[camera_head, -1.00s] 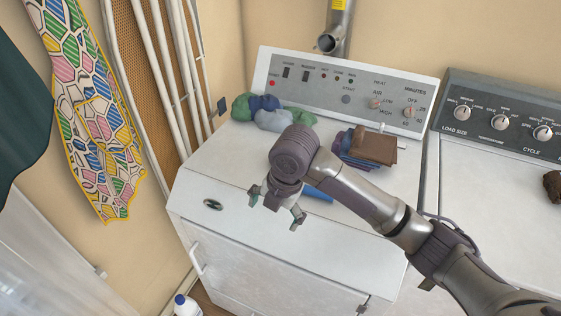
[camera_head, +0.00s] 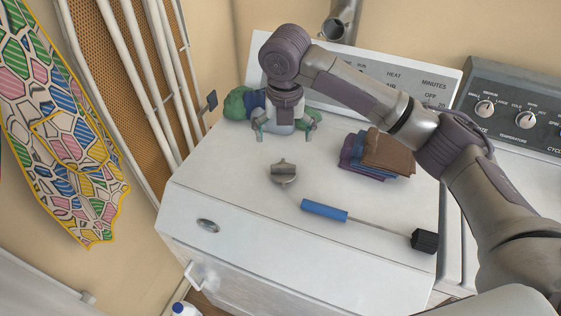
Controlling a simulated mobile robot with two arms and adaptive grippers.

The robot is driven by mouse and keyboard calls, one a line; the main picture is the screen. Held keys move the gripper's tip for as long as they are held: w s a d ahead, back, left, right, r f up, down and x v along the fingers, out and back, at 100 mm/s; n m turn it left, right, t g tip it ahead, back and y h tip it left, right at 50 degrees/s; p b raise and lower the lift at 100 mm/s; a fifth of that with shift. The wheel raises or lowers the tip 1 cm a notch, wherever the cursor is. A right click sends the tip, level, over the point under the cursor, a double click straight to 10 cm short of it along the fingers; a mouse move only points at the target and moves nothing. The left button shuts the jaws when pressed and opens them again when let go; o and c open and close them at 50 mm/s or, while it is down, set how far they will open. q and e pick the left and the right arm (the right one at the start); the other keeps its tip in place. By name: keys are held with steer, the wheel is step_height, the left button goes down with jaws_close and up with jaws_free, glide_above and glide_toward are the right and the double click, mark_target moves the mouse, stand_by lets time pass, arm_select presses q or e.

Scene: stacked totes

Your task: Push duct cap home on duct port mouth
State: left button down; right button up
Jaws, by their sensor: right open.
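A metal duct pipe (camera_head: 343,18), the likely duct port, comes down the wall behind the dryer at the top; its mouth is dark and small in view. A small grey metal piece (camera_head: 283,172) with a raised grip, which looks like the duct cap, lies on the dryer's white top, apart from the pipe. My right gripper (camera_head: 284,136) is open and empty, pointing down, just behind the grey piece and in front of the bundled cloths. My left gripper is not in view.
Bundled cloths (camera_head: 240,102) lie at the back left of the dryer top (camera_head: 225,180), and folded cloths (camera_head: 388,152) at right. A blue-handled brush (camera_head: 325,210) lies near the front. The control panel (camera_head: 425,88) rises behind. The left front of the top is clear.

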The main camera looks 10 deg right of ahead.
mark_target(283, 166)
step_height(283, 166, down, 6)
steer(key=shift+d+f+p, duration=0.1)
steer(key=shift+p, duration=0.4)
steer(key=f, duration=0.2)
steer(key=p, duration=0.1)
steer(key=shift+w+f, duration=0.25)
steer(key=shift+f, duration=0.15)
steer(key=f, duration=0.2)
steer(key=f+p, duration=0.1)
steer(key=shift+w+f, duration=0.25)
steer(key=shift+w, duration=0.05)
steer(key=shift+f, duration=0.25)
steer(key=c, duration=1.4)
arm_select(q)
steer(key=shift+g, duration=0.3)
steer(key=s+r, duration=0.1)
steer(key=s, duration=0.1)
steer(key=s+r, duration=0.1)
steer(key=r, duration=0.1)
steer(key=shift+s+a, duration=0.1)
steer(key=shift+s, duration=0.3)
arm_select(e)
steer(key=shift+o, duration=0.2)
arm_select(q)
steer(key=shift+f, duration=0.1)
arm_select(e)
steer(key=shift+r, duration=0.15)
